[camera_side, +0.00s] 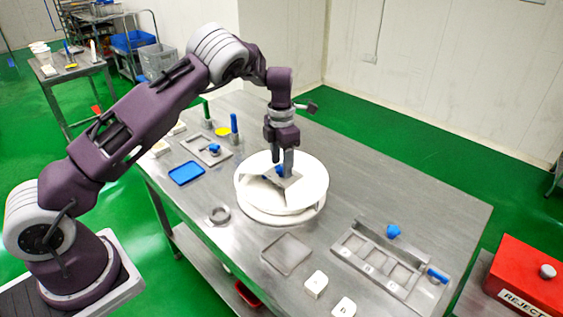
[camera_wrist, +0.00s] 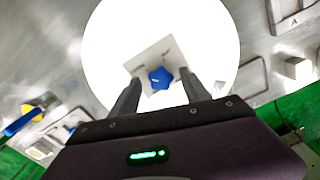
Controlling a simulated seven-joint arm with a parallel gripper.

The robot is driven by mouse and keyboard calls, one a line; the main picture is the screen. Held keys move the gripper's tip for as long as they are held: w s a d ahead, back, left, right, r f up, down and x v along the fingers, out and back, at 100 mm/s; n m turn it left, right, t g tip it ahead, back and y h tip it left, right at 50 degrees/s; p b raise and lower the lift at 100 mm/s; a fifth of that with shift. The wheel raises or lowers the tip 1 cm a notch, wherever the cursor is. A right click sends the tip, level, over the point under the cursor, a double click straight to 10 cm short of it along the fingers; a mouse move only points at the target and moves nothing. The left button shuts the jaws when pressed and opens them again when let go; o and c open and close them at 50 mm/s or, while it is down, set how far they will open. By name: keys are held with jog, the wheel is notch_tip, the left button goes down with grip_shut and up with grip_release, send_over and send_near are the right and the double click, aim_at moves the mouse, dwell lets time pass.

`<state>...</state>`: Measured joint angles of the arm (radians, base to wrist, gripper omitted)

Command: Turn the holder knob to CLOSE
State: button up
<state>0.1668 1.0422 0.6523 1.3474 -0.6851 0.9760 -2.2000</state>
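A blue star-shaped knob (camera_wrist: 160,77) sits on a pale square plate (camera_wrist: 150,56) in the middle of a white round turntable (camera_wrist: 105,50). A small light mark shows on the knob; I cannot read any OPEN or CLOSE label. In the side view the knob (camera_side: 280,170) is partly hidden by my gripper (camera_side: 287,166), which points down over the turntable (camera_side: 306,193). In the wrist view my gripper (camera_wrist: 163,79) is open, with one finger on each side of the knob and visible gaps. I cannot tell its exact height over the knob.
Left on the table are a grey holder (camera_side: 222,156) with a blue knob, a blue tray (camera_side: 186,173) and upright green and blue handles. A long grey fixture (camera_side: 345,243) with blue knobs stands front right, near white blocks (camera_side: 316,284). The table's back right is clear.

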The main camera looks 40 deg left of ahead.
notch_tip(320, 180, up, 6)
jog(key=shift+r, duration=0.1)
jog(key=shift+s+r, duration=0.1)
jog(key=shift+r, duration=0.6)
jog(key=s+d+r+m+t+h, duration=0.1)
jog(key=s+d+r+m, duration=0.2)
jog(key=s+r+m, duration=0.5)
jog(key=s+d+r+m+t+h, duration=0.1)
jog(key=s+d+r+m, duration=0.1)
jog(key=s+r+m, duration=0.45)
jog(key=s+d+r+m+t+y, duration=0.1)
jog(key=s+m, duration=0.8)
jog(key=s, duration=0.2)
jog(key=s+d+r+m+t+y, duration=0.1)
jog(key=s+d+m+t, duration=0.1)
jog(key=s+m, duration=0.7)
jog(key=shift+s+d+t, duration=0.3)
jog(key=shift+s, duration=0.6)
